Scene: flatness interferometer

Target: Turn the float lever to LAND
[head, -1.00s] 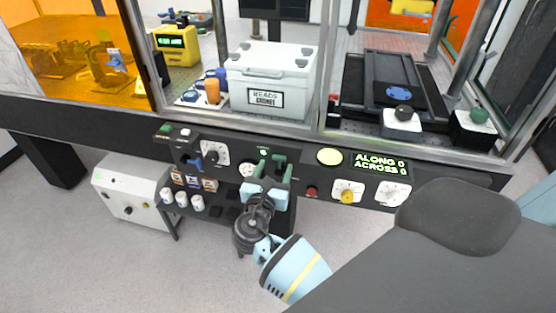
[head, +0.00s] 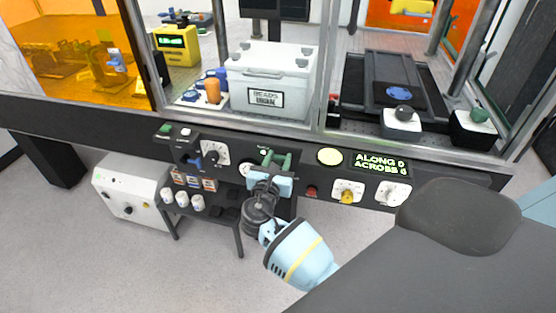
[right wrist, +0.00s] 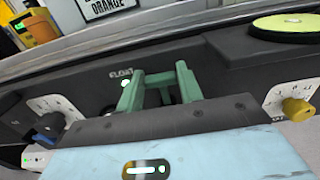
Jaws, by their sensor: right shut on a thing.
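The float lever (right wrist: 158,78) is green and sits below the FLOAT label and a small lit green lamp on the dark front panel. My right gripper (right wrist: 162,90), with green fingers, is shut on it. In the head view the right gripper (head: 276,161) reaches up to the panel from below. The fingers hide most of the lever, and they are close to it in colour, so its exact angle is hard to tell. No LAND marking is readable. My left gripper is not in view.
Right of the lever are a yellow-green round button (head: 330,156), a red button (head: 311,191), a yellow knob (head: 347,196) and a display (head: 381,164) reading ALONG and ACROSS. A dial (head: 214,152) is left. A white case (head: 272,75) stands behind the panel.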

